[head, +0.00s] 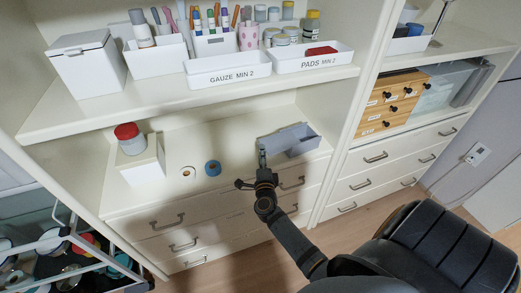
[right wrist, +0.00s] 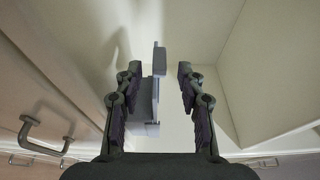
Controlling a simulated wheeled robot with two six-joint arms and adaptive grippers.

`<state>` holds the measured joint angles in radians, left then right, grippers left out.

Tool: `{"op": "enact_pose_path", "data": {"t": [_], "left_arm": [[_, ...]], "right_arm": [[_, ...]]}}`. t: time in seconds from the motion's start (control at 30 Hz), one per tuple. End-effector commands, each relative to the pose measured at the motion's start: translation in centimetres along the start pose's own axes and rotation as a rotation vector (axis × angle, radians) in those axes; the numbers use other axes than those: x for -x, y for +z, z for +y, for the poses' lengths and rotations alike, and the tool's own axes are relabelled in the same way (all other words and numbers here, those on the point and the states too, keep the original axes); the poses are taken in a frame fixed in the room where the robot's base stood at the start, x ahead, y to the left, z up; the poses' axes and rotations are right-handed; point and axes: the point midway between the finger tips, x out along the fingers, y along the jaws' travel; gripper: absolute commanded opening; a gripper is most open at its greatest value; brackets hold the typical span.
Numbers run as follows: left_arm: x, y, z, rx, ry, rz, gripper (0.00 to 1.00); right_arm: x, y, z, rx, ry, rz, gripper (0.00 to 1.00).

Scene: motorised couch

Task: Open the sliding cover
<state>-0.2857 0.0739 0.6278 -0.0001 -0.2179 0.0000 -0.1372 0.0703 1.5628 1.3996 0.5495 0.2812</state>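A grey box-like holder (head: 290,139) sits on the lower shelf at its right end; I take it to be the part with the sliding cover, but I cannot make out the cover for sure. A narrow grey upright piece (head: 262,156) shows at its left front. My right gripper (head: 258,182) is in front of it, at the shelf edge. In the right wrist view, my right gripper (right wrist: 157,82) is open, with the grey piece (right wrist: 159,62) standing between the fingers, nearer the left finger. Gaps show on both sides. My left gripper is not in view.
Drawers with handles (head: 167,222) lie below. The upper shelf (head: 180,100) overhangs, holding white bins (head: 228,72). A wire rack (head: 60,255) stands lower left.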

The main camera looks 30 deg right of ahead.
Motion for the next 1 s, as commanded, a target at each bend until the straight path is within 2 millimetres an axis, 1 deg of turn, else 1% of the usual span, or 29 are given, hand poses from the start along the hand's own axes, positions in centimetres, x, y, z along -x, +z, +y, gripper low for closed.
{"op": "enact_pose_path", "data": {"t": [0.03, 0.1, 0.2, 0.33, 0.5, 0.53, 0.57, 0.8, 1.0], "left_arm": [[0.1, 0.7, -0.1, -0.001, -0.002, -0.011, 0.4], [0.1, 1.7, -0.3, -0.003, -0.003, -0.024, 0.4], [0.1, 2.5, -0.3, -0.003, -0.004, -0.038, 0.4], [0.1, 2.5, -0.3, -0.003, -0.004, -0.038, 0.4], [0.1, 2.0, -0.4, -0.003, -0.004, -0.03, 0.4], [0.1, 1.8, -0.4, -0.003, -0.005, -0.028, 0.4], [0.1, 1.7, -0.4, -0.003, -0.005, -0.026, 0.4], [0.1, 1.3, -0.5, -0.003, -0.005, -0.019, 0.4], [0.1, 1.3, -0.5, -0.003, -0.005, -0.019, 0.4]], "right_arm": [[-1.0, 0.0, -0.2, 0.001, -0.002, 0.001, 0.39], [-2.0, 0.0, -0.1, 0.001, -0.002, 0.0, 0.39], [-2.9, 0.0, 0.0, 0.0, 0.0, 0.0, 0.39], [-3.2, 0.0, 0.0, 0.0, 0.001, 0.0, 0.39], [-3.2, 0.0, 0.0, 0.0, 0.001, -0.001, 0.39], [-3.2, 0.0, 0.0, 0.0, 0.001, -0.001, 0.38], [-3.2, 0.0, 0.0, 0.0, 0.001, -0.001, 0.34], [-3.2, 0.0, 0.0, 0.0, 0.001, -0.001, 0.01], [-3.2, 0.0, 0.0, 0.0, 0.001, -0.001, 0.0]]}}
